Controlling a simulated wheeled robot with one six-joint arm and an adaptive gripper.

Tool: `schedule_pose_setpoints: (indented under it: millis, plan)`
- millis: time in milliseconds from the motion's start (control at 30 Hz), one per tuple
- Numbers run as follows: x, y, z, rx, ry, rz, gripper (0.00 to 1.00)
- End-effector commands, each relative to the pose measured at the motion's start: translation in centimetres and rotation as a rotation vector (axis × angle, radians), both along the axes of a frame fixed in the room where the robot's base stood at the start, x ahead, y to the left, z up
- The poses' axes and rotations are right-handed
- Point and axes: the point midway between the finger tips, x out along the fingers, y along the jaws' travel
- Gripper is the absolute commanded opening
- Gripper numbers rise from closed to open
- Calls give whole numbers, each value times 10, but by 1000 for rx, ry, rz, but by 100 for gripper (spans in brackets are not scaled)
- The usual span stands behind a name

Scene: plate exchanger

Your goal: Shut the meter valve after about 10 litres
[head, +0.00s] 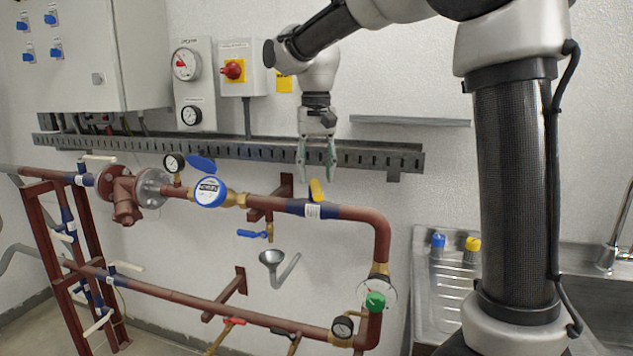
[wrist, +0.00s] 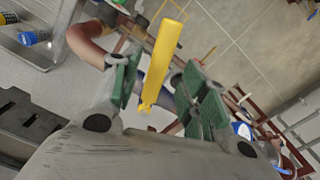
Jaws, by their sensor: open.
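The water meter (head: 210,191), round with a blue rim and its blue lid (head: 201,163) raised, sits on the upper red pipe. Its digits are too small to read. Right of it, a valve with a yellow lever (head: 317,190) sits on the same pipe by a blue band and white tag. My gripper (head: 316,166) points down just above this lever, its green-padded fingers apart. In the wrist view the yellow lever (wrist: 163,62) shows between the open fingers (wrist: 160,92), apparently clear of both pads. The lever appears to lie across the pipe line.
A small blue-handled tap (head: 252,234) hangs below the pipe over a grey funnel (head: 271,258). A slotted cable tray (head: 250,149) runs along the wall behind my gripper. A steel sink (head: 600,290) stands at the right.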

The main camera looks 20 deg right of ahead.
Motion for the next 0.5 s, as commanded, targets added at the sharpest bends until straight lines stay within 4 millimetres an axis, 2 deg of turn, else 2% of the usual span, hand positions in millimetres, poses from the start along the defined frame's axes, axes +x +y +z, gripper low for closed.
schedule_pose_setpoints:
  millis: [100, 200, 500]
  plan:
    - [-1, 0, -17, -1, 2, 0, 44]
    - [-1, 0, -26, -1, 1, 0, 44]
    - [0, 0, -30, 1, -2, 0, 44]
